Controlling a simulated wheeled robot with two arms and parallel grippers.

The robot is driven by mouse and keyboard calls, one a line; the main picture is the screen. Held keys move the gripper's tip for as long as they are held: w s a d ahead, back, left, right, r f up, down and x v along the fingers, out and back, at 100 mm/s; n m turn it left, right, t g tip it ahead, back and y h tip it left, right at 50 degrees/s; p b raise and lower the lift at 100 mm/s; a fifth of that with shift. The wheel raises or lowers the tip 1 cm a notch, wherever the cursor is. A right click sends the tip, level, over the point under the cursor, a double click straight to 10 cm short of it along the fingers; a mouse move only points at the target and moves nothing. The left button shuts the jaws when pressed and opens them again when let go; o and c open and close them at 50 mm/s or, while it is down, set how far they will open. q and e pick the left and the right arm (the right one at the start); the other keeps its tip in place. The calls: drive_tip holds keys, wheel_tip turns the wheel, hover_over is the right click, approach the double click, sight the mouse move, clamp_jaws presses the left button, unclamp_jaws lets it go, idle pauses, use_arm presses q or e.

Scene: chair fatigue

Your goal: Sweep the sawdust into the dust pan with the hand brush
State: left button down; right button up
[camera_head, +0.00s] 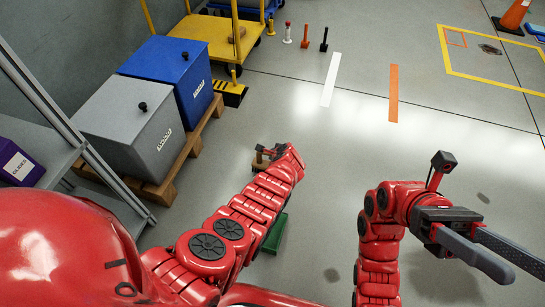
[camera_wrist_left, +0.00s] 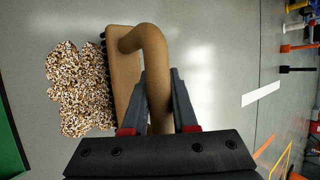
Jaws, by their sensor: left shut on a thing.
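My left gripper (camera_wrist_left: 160,76) is shut on the curved handle of the tan hand brush (camera_wrist_left: 125,62) in the left wrist view. The brush's dark bristles face left, right beside the sawdust pile (camera_wrist_left: 78,88), a speckled brown and white patch on the floor. A green dust pan (camera_wrist_left: 10,145) shows at the left edge of that view, apart from the sawdust. In the head view, part of the green dust pan (camera_head: 276,234) shows beside my left arm; the sawdust is hidden there. My right gripper (camera_head: 526,272) is open and empty at the right.
A grey bin (camera_head: 125,120) and a blue bin (camera_head: 180,70) stand on a wooden pallet (camera_head: 165,185) at the left. A yellow cart (camera_head: 205,35) and small posts stand at the back. A metal shelf is at far left. The middle floor is clear.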

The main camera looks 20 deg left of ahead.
use_arm(q)
drive_tip(key=w+b, duration=0.6)
drive_tip(key=b, duration=0.3)
drive_tip(key=shift+w+b, duration=0.25)
drive_tip(key=shift+b, duration=0.15)
use_arm(e)
drive_tip(key=s+d+f+n+t, duration=0.3)
drive_tip(key=s+d+f+t, duration=0.3)
drive_tip(key=s+d+f, duration=0.2)
drive_tip(key=shift+s+d+f+n+h, duration=0.3)
drive_tip(key=shift+s+f+n, duration=0.1)
drive_tip(key=shift+s+f, duration=0.85)
use_arm(q)
drive_tip(key=shift+d, duration=0.1)
use_arm(e)
drive_tip(key=shift+w+f, duration=0.1)
drive_tip(key=shift+w, duration=0.05)
use_arm(q)
drive_tip(key=c, duration=1.3)
unclamp_jaws()
clamp_jaws()
